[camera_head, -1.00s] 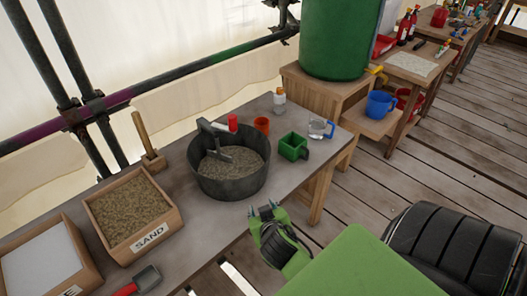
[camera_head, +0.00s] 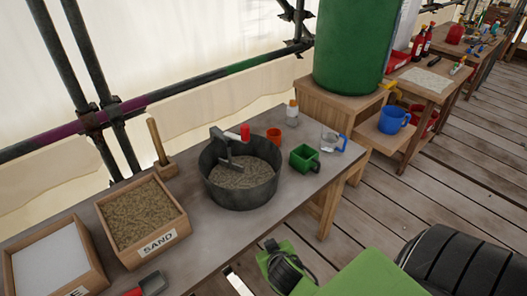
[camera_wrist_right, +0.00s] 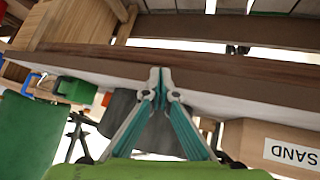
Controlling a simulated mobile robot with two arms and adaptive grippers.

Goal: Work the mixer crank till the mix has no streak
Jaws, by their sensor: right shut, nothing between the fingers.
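The mixer is a dark grey tub (camera_head: 238,193) on the table, with a bent metal crank (camera_head: 222,150) over it and a red grip (camera_head: 245,132) at the crank's end. The mix (camera_head: 243,175) inside looks grainy and grey-brown; I cannot make out streaks at this size. My right gripper (camera_head: 271,244) is low in front of the table's near edge, apart from the tub and crank. In the right wrist view its fingertips (camera_wrist_right: 160,76) meet with nothing between them. The tub shows partly behind the fingers there. My left gripper is out of view.
A green tank (camera_head: 350,50) stands behind right.

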